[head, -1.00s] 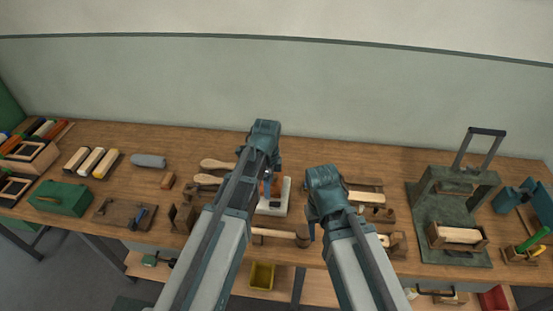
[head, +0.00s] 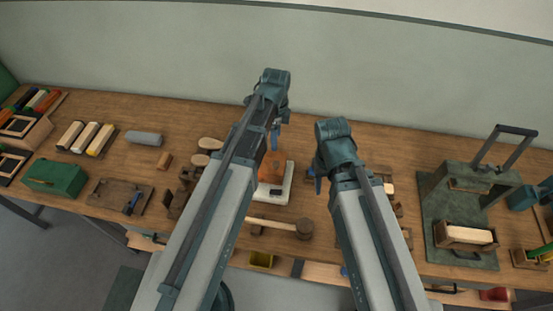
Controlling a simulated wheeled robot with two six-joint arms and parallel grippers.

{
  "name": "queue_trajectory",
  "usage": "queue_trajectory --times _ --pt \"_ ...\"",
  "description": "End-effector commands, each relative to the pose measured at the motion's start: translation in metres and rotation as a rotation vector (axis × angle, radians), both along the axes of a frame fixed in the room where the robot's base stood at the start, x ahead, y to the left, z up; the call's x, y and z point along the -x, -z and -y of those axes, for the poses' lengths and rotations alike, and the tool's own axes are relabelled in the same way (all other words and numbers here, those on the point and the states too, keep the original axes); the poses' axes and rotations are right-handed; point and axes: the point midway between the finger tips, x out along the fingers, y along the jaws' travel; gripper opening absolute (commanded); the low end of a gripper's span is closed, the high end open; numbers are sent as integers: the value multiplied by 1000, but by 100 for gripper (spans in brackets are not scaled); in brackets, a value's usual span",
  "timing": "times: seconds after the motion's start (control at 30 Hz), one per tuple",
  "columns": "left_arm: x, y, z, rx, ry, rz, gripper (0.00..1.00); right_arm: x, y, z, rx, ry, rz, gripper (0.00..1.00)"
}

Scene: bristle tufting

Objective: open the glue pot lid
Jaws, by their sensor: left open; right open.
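The glue pot (head: 271,167) is an orange-brown pot on a white base (head: 284,190) near the middle of the bench. It is partly hidden behind my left arm, and I cannot make out its lid clearly. My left gripper (head: 275,135) is open above and just behind the pot, its fingers pointing down; whether they touch it I cannot tell. My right gripper (head: 318,183) is open and empty to the right of the white base, above the bench, with only part of its fingers showing.
A mallet (head: 303,229) lies in front of the white base. A green press-like fixture (head: 440,205) with a raised handle stands at the right. A green box (head: 55,178) and several wooden blocks are at the left. Bare bench (head: 350,133) lies behind the pot.

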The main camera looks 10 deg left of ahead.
Motion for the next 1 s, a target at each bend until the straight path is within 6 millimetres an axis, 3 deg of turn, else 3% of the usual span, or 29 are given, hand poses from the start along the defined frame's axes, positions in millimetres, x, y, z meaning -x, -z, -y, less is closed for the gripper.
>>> queue_trajectory --times 0.27,1.0 --pt "0 26 0 0 0 0 64 0 26 0 1 -5 0 50" --pt "0 127 0 0 0 0 64 0 127 0 2 -8 0 50"
